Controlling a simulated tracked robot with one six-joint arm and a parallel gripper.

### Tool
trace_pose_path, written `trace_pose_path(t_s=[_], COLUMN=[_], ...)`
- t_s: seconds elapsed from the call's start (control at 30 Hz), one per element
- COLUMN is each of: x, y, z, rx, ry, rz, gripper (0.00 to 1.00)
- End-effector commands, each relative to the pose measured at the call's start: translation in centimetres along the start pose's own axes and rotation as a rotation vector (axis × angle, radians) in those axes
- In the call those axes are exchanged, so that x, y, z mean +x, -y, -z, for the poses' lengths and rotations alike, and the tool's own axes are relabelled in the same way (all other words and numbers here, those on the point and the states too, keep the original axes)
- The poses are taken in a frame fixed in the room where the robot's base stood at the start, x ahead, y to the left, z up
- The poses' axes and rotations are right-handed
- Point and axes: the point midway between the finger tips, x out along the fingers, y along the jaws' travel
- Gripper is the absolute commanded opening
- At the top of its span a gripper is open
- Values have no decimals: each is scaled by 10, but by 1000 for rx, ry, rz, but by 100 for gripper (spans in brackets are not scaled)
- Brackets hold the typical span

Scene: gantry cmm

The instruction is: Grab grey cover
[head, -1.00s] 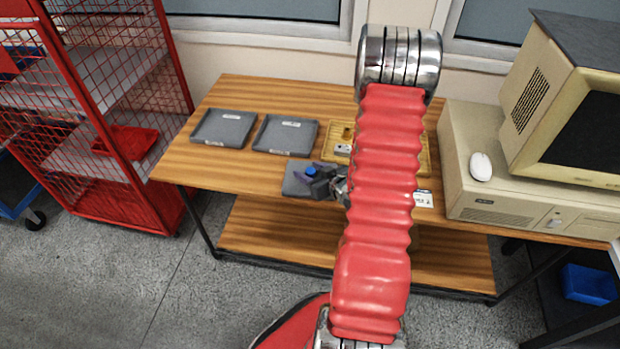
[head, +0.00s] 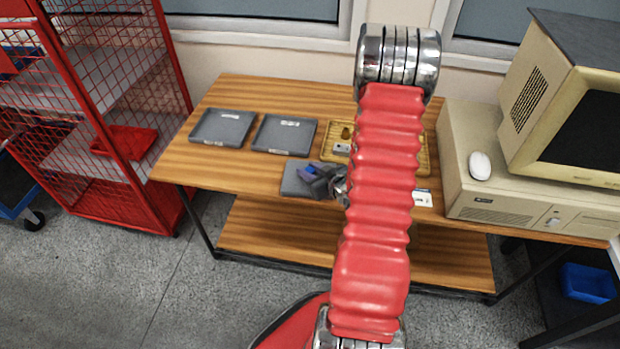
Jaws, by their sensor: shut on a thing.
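A flat grey cover (head: 292,184) lies at the front of the wooden table, left of my red arm. A small blue part (head: 311,169) shows between my fingers, apparently a knob on top of the cover. My gripper (head: 313,174), with dark purple fingers, is shut on it from above and hides the cover's right part. I cannot see any gap between the cover and the table.
Two grey trays (head: 250,134) (head: 312,138) lie behind left. A yellow tray (head: 424,158) holding small parts is partly hidden behind my arm. A beige computer (head: 500,205) with a mouse (head: 480,166) stands right. The table's left front is clear.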

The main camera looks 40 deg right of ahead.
Motion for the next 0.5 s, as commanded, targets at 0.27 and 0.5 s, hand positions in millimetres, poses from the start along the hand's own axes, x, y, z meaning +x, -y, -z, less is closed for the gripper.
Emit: trace_pose_path(t_s=[0.27, 0.5], x=[-1, -7], y=[0, -1], z=[2, 15], rx=[0, -1], ry=[-1, -1], rz=[-1, -2], gripper=[1, 1])
